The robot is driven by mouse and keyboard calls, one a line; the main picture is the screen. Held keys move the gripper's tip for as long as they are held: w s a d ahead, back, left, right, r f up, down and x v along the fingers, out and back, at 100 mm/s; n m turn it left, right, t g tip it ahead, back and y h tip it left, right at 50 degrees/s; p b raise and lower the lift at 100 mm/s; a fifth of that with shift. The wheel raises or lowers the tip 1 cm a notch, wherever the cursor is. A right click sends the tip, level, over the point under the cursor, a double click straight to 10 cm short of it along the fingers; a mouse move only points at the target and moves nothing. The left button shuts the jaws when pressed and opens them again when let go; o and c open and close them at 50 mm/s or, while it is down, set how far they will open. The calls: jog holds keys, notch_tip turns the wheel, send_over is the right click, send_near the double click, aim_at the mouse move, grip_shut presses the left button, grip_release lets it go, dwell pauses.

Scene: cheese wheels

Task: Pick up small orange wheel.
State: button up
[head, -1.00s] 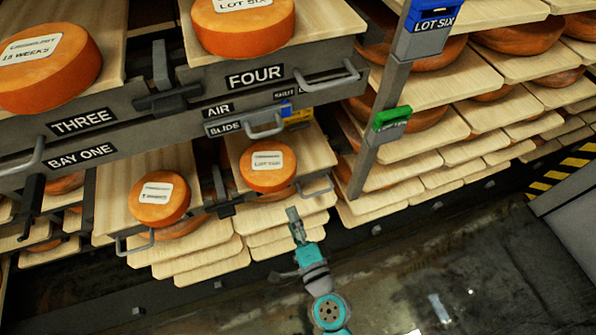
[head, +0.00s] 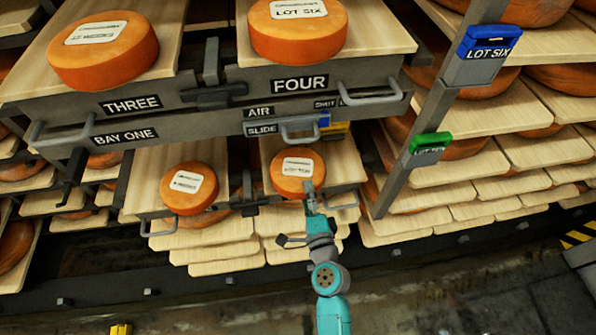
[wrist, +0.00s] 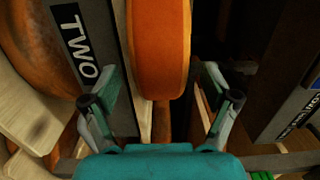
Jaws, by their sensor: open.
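A small orange wheel (head: 283,187) with a white label lies on the right lower wooden board (head: 346,170). Another small orange wheel (head: 172,201) lies on the lower board to its left. My gripper (head: 311,190) is at the front right of the right wheel, overlapping its edge in the head view. In the wrist view my gripper (wrist: 158,82) is open, with its fingers spread to either side of the near end of an orange wheel (wrist: 158,40). I see no finger closed on it. The wheel's far part is cut off by the frame's top.
A black "TWO" plate (wrist: 75,45) is beside the wheel. Above are the grey shelf front (head: 220,118) and larger wheels (head: 103,55). A metal handle (head: 345,208) and an upright post (head: 408,160) stand close on the right.

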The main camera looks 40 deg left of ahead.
jog(key=shift+w+a, duration=0.3)
jog(key=shift+a, duration=0.1)
grip_shut()
jog(key=shift+r, duration=0.15)
jog(key=shift+r, duration=0.1)
jog(key=shift+r, duration=4.95)
